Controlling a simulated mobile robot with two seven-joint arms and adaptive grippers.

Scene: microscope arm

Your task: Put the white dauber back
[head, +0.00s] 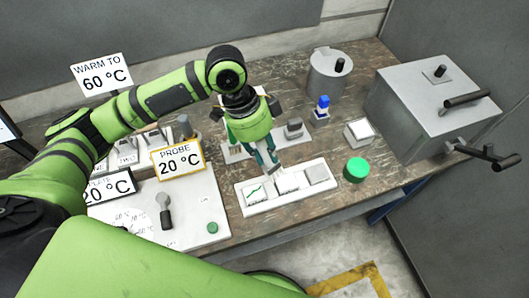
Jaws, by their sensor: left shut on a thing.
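My left gripper (266,163) reaches down over the back edge of a white tray (262,208) that has three square pads. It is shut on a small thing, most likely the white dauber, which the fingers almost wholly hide. The held thing's lower end is close to the tray; I cannot tell whether it touches. A blue-topped dauber (322,107) stands upright farther back, right of the gripper. A grey block (294,128) sits on a pale holder behind the gripper. My right gripper is not in view.
A green round lid (357,169) and a small white-topped block (359,132) stand right of the tray. A metal pot (329,72) and a large grey box (432,105) with handles stand behind. A control panel (190,225) lies left, with signs (178,160).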

